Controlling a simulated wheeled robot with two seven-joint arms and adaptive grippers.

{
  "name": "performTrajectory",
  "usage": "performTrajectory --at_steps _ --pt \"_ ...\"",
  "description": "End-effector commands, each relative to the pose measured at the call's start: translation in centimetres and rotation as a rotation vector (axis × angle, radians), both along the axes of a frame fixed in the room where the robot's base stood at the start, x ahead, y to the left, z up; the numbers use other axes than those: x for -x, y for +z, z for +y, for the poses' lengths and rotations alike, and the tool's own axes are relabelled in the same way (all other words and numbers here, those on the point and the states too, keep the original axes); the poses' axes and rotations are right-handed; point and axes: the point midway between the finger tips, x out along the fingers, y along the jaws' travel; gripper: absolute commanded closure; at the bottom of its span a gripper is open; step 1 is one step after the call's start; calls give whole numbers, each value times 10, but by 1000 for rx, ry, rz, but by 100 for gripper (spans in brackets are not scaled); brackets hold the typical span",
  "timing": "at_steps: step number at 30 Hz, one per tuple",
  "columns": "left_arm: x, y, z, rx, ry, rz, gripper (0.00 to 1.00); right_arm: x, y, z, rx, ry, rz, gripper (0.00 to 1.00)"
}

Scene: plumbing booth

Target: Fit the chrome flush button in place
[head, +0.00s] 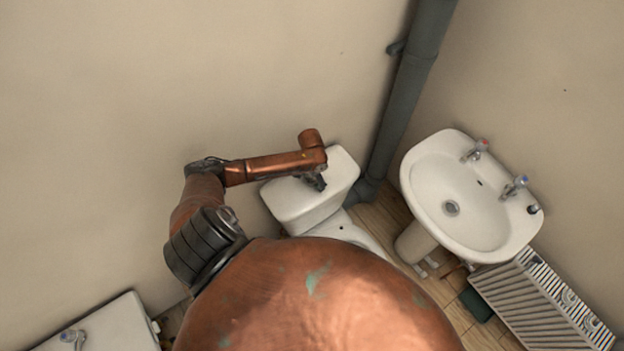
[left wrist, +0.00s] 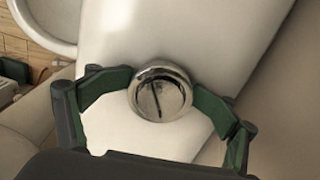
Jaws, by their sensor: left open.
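The chrome flush button (left wrist: 161,91) is round and shiny with a dark slot across its face. In the left wrist view it lies over the white cistern lid (left wrist: 150,38); whether it is seated in a hole cannot be told. My left gripper (left wrist: 158,108) is open, its green-padded fingers on either side of the button, with their tips close to its edge. In the head view my left gripper (head: 317,183) points down at the cistern lid (head: 343,168) of the toilet, and the button is hidden there. My right gripper is not in view.
A washbasin (head: 450,185) with two taps stands to the right of the toilet. A grey pipe (head: 410,90) runs down the corner behind the cistern. A radiator (head: 545,305) is at lower right, and a white tub or basin (head: 110,325) at lower left.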

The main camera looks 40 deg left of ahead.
Motion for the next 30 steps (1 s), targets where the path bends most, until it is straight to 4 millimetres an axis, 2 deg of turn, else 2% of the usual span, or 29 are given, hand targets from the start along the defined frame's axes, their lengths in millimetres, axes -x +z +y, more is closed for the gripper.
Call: performTrajectory --at_steps 9,20,26,30 --pt "1 0 1 -4 -1 3 31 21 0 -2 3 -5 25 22" --pt "0 3 1 -4 -1 2 31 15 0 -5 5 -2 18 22" --pt "-1 27 1 -4 -1 0 31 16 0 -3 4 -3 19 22" --pt "-1 58 1 -5 -2 -1 31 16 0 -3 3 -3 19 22"
